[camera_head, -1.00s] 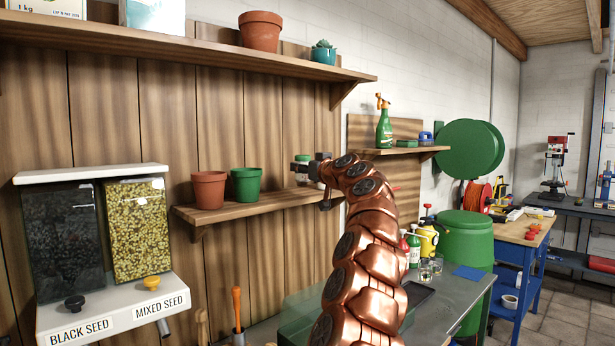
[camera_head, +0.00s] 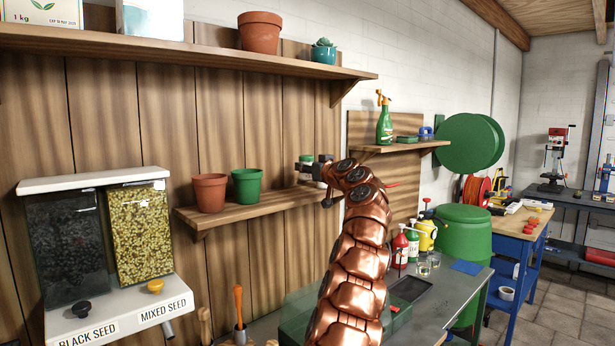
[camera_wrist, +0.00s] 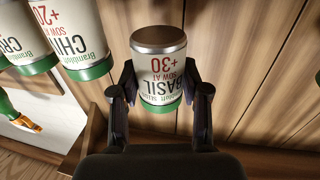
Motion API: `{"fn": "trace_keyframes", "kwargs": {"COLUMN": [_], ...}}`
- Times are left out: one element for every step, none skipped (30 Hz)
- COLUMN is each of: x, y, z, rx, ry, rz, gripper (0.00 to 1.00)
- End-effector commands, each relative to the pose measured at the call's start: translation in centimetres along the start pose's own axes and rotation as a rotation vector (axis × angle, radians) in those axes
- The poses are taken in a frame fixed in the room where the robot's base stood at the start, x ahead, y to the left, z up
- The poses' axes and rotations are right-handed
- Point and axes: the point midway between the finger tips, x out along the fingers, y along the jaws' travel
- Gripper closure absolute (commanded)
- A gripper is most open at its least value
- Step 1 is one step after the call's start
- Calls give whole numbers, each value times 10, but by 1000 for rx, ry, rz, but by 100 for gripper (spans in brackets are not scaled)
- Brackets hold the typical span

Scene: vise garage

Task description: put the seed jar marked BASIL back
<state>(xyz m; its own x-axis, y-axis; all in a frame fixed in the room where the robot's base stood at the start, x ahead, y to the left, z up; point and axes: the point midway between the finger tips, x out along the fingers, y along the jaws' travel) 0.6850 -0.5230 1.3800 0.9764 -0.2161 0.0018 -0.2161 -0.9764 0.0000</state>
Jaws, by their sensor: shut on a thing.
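The BASIL jar (camera_wrist: 160,68) is white with a green band and a metallic end. In the wrist view it stands between the two fingers of my gripper (camera_wrist: 158,95), which is shut on it. The wrist picture looks inverted, with the green end low and the metal end high. In the head view the jar (camera_head: 306,167) shows small, green end up, at the gripper (camera_head: 318,173) near the right end of the lower wall shelf (camera_head: 262,206). I cannot tell whether it touches the shelf.
Two similar jars, one beginning CHI (camera_wrist: 72,35) and one partly cut off (camera_wrist: 22,40), are close by in the wrist view. A brown pot (camera_head: 210,193) and a green pot (camera_head: 247,185) stand on the lower shelf. A spray bottle (camera_head: 384,125) stands on a shelf to the right.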

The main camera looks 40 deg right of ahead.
Motion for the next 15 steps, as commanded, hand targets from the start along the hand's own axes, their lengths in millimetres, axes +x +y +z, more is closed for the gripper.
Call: {"fn": "trace_keyframes", "kwargs": {"x": [0,0,0,0,0,0,0,0,0,0,0,0,0,0,0], "y": [0,-1,-1,-2,-2,-2,-2,-1,-1,-1,-1,-1,-1,-1,-1], "z": [2,4,7,9,12,16,19,20,23,25,27,30,31,33,34], "rx": [2,3,3,2,3,4,5,5,4,4,3,2,2,2,2], "ry": [0,0,0,1,1,2,2,2,2,2,2,2,1,1,0], "rz": [-1,-2,-2,-3,-3,-2,-2,-1,-1,-1,-1,-1,-1,-2,-2], "gripper": [90,90,90,90,90,90,90,90,90,90,90,90,90,90,90]}}
